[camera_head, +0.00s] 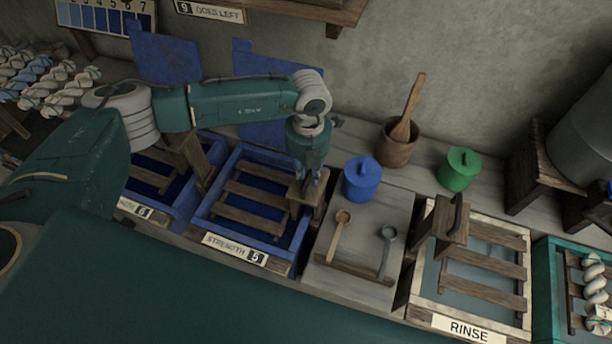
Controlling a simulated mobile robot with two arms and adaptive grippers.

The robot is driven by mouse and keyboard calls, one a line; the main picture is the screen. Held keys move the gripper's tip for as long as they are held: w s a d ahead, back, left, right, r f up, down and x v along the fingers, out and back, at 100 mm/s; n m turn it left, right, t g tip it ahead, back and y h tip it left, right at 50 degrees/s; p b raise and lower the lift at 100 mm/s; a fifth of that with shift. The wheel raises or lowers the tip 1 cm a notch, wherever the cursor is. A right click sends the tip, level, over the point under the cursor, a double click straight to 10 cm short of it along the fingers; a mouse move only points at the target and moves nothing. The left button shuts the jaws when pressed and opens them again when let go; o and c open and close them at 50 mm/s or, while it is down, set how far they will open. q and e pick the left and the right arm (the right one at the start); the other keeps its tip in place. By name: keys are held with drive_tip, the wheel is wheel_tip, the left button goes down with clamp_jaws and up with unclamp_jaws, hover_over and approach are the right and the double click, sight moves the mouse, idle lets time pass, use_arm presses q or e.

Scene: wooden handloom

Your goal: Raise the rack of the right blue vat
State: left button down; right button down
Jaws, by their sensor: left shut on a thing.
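The right blue vat (203,222) stands on the bench, with a label reading "STRENGTH 5" on its front. Its slatted wooden rack (250,212) lies within the vat's walls over dark blue liquid. The rack's wooden handle block (311,197) is at its right end. My left gripper (308,178) points down from above and is shut on the top of this handle. The fingertips are small and partly hidden at the handle. I cannot tell exactly how high the rack sits above the liquid. My right gripper is not in view.
Another blue vat (160,210) with a rack adjoins on the left. To the right are a blue lidded pot (362,179), a board with two ladles (352,262), a mortar (396,151), a green pot (458,169) and the rinse vat (427,300). The wall is close behind.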

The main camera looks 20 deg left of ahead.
use_arm(q)
drive_tip(key=shift+w+d+r+p, duration=0.15)
drive_tip(key=shift+r+p, duration=0.25)
drive_tip(key=shift+r, duration=0.5)
drive_tip(key=shift+d+r+p, duration=0.1)
drive_tip(key=shift+r+p, duration=0.3)
drive_tip(key=shift+r, duration=0.5)
drive_tip(key=shift+w+d+r+p, duration=0.15)
drive_tip(key=shift+r+p, duration=0.25)
drive_tip(key=shift+r, duration=0.5)
drive_tip(key=c, duration=0.6)
unclamp_jaws()
drive_tip(key=shift+s+d, duration=0.1)
drive_tip(key=shift+d, duration=0.05)
drive_tip(key=shift+o, duration=0.2)
drive_tip(key=shift+f, duration=0.15)
drive_tip(key=shift+a, duration=0.25)
